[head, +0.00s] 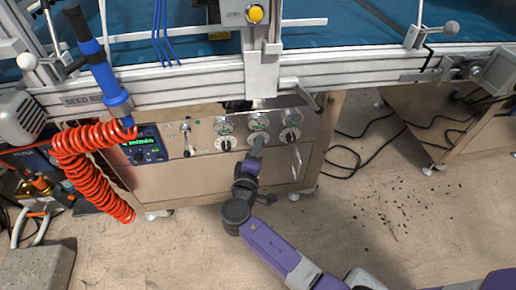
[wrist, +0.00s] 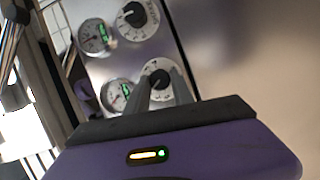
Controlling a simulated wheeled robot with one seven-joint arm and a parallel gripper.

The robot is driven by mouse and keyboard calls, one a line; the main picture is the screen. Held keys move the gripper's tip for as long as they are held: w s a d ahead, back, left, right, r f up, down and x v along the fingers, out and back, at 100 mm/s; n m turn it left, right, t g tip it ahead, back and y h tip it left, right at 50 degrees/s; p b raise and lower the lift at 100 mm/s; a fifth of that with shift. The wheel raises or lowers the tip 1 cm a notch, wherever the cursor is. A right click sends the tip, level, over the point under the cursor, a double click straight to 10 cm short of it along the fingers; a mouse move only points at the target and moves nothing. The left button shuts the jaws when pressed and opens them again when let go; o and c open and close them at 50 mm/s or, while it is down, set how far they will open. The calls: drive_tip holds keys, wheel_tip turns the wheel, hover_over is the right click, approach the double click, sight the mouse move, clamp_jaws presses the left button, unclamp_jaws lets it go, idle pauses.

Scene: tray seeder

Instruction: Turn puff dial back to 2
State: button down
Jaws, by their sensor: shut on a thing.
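A steel control panel (head: 205,165) carries a row of three round gauges with a dial under each. My gripper (head: 256,146) reaches up to the middle dial (head: 258,136) and largely covers it. In the wrist view my gripper's two fingers (wrist: 167,88) are around the knob of a white-faced dial (wrist: 157,73), shut on it. The dial's numbers and the word naming it are too small to read, so I cannot tell its setting. The gauge (wrist: 115,95) beside it shows a green patch.
A left dial (head: 227,144) and a right dial (head: 292,134) flank the held one. A lever (head: 187,140) and a lit display (head: 145,145) sit further left. A red coiled hose (head: 88,165) hangs at the panel's left.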

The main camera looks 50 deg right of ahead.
idle(0.3)
drive_tip(key=c, duration=1.1)
unclamp_jaws()
drive_tip(key=p+v, duration=0.1)
drive_tip(key=v, duration=0.6)
drive_tip(key=shift+s+a+p, duration=0.2)
drive_tip(key=shift+a+p, duration=0.2)
